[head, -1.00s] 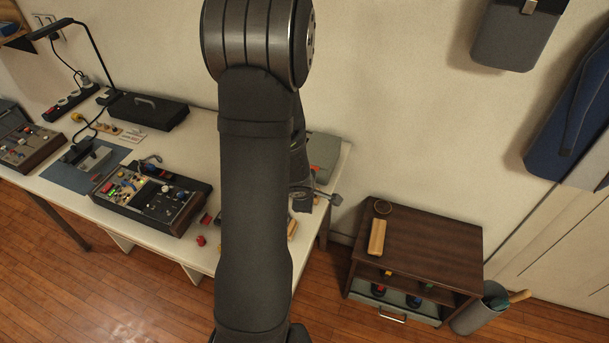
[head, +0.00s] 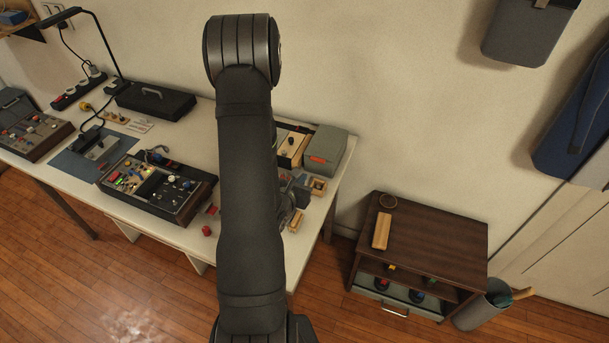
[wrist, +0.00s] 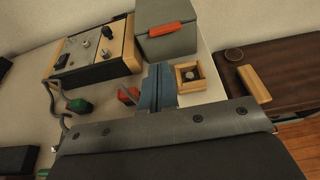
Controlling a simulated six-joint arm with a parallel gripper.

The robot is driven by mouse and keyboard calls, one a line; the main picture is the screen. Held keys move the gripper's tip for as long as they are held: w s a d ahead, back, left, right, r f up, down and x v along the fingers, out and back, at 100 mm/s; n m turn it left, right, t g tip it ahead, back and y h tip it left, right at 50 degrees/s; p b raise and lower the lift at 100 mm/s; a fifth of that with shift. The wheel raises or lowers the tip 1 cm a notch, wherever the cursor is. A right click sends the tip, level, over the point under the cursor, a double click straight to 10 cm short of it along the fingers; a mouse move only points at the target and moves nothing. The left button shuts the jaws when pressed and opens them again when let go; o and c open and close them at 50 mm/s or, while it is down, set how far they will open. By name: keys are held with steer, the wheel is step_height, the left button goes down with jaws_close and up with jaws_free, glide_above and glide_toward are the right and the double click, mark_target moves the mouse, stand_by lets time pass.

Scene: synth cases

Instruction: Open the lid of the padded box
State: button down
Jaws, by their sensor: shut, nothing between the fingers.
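The padded box is a grey box (head: 325,148) with a red tab on its front, at the right back end of the workbench. Its lid looks closed. In the wrist view the box (wrist: 166,38) stands at the top middle, with the red tab facing my gripper. My gripper (wrist: 160,80) shows there as two blue-grey fingers, shut together and empty, just in front of the box and apart from it. In the head view my gripper (head: 301,190) is partly hidden by my arm, over the bench in front of the box.
A small wooden tray (wrist: 190,77) with a round piece sits right of my fingers. A wood-sided panel (wrist: 97,48) stands left of the box. A control console (head: 155,188) lies further left on the bench. A brown cabinet (head: 440,235) stands to the right.

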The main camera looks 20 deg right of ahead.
mark_target(315, 162)
steer(key=x, duration=0.8)
steer(key=shift+w+d+f, duration=0.15)
steer(key=shift+w+d, duration=0.05)
steer(key=shift+d, duration=0.05)
steer(key=shift+r, duration=0.2)
